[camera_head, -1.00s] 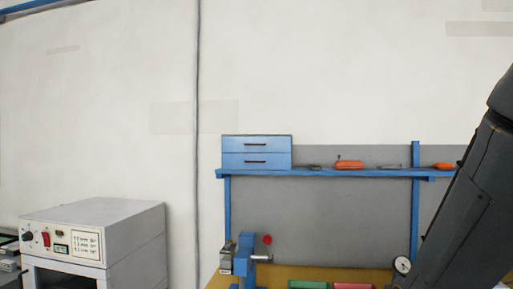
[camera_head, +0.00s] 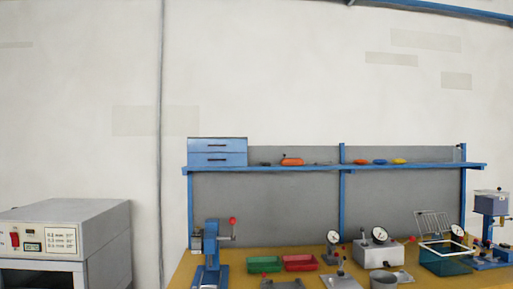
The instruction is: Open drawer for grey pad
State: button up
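A small blue cabinet (camera_head: 217,152) stands on the left end of a blue shelf above the workbench. It has two drawers, an upper drawer (camera_head: 217,145) and a lower drawer (camera_head: 217,159), each with a dark handle. Both look shut. No grey pad can be made out. My gripper is not in view.
The blue shelf (camera_head: 300,169) also holds orange, red, blue and yellow items. A grey oven-like machine (camera_head: 90,240) stands at left.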

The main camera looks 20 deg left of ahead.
aim_at(193, 144)
jog(key=u, duration=1)
jog(key=i, duration=0.8)
jog(key=u, duration=0.4)
